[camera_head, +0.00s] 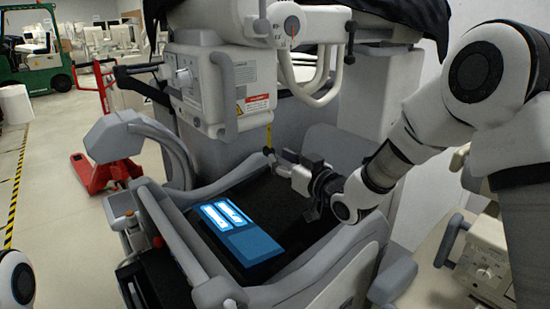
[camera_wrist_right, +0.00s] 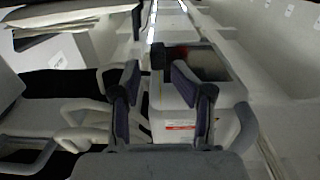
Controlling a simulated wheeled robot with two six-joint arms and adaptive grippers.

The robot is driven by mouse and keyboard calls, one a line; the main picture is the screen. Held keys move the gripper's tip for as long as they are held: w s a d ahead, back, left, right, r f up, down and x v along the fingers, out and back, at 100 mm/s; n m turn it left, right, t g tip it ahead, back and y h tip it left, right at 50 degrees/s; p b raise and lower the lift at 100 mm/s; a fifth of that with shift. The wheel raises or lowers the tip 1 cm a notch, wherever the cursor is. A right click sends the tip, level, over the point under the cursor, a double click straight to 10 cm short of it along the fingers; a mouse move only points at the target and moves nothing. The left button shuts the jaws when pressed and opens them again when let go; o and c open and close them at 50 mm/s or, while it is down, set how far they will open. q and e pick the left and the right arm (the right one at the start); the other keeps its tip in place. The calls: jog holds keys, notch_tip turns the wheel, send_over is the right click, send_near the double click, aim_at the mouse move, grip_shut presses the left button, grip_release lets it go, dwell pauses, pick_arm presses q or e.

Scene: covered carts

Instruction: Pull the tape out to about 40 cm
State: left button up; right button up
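A narrow yellow tape (camera_head: 268,133) hangs nearly straight down beneath the machine's white head in the head view. Its lower end meets a small dark piece that I cannot make out clearly. My right gripper (camera_head: 276,160) reaches in from the right, close beside that lower end. In the right wrist view, the two fingers of my right gripper (camera_wrist_right: 155,78) stand apart with a visible gap. A small dark block (camera_wrist_right: 157,58) shows between the fingertips, and I see no firm contact. My left gripper is out of view.
The white machine head (camera_head: 220,85) stands above and left of my right gripper. A red pallet jack (camera_head: 105,165) stands on the floor at left.

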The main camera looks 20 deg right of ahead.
jog(key=v, duration=0.4)
jog(key=shift+f+b, duration=0.1)
jog(key=shift+b, duration=0.25)
